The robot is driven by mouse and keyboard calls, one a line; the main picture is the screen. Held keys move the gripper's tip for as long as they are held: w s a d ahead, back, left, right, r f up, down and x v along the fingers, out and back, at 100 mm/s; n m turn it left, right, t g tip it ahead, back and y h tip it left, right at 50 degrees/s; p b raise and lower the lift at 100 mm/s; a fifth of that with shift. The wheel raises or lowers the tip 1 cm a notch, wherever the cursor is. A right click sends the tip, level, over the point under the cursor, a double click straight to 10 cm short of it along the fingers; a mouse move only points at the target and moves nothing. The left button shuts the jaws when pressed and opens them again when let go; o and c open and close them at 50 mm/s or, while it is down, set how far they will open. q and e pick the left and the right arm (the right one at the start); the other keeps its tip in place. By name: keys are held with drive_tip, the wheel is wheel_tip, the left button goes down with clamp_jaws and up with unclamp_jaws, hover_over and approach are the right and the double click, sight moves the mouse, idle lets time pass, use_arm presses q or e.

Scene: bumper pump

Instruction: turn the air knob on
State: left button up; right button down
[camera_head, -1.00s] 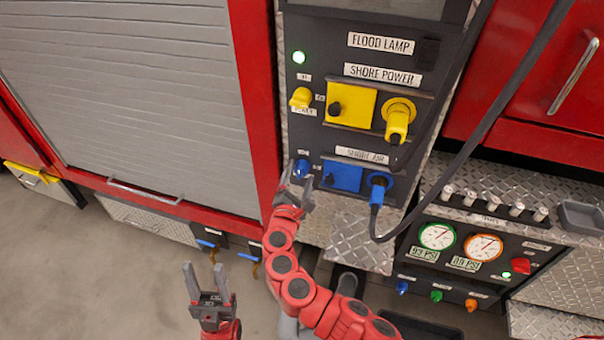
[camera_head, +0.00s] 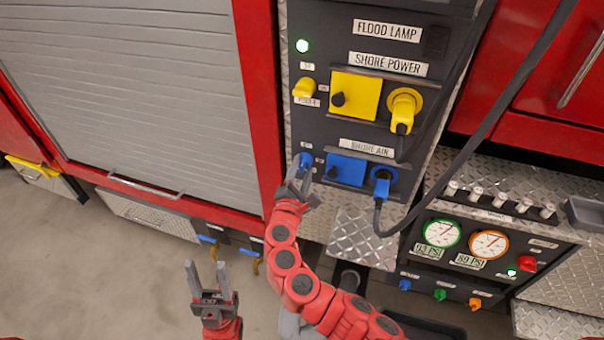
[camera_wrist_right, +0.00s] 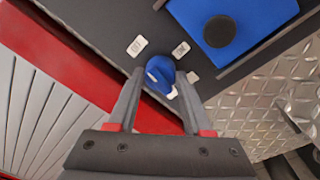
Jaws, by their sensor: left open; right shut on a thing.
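The blue air knob (camera_head: 305,160) is on the dark panel, left of the blue shore air cover (camera_head: 346,170). My right gripper (camera_head: 299,182) reaches up to it from below, its fingers at the knob. In the right wrist view the blue knob (camera_wrist_right: 160,74) sits between the tips of my right gripper (camera_wrist_right: 159,82), which is shut on it. Small white labels (camera_wrist_right: 137,46) surround the knob; their text is hard to read. My left gripper (camera_head: 208,281) is open and empty, low over the floor.
A yellow knob (camera_head: 304,88), a yellow cover (camera_head: 355,95) and a yellow plug (camera_head: 404,108) are above. A blue plug (camera_head: 382,183) with a dark hose hangs at right. A gauge panel (camera_head: 463,243) is lower right. Floor at lower left is clear.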

drive_tip(key=m+b, duration=0.5)
drive_tip(key=b, duration=0.3)
drive_tip(key=m+h+b, duration=0.1)
drive_tip(key=m+b, duration=0.4)
drive_tip(key=b, duration=0.4)
drive_tip(key=f+m+b, duration=0.1)
drive_tip(key=m+b, duration=0.5)
drive_tip(key=b, duration=0.2)
drive_tip(key=shift+f+h+b, duration=0.1)
drive_tip(key=shift+h+b, duration=0.2)
drive_tip(key=shift+b, duration=0.1)
drive_tip(key=shift+a+r+m+b, duration=0.1)
drive_tip(key=shift+r+m+b, duration=0.1)
drive_tip(key=shift+m+b, duration=0.7)
drive_tip(key=shift+c, duration=1.8)
unclamp_jaws()
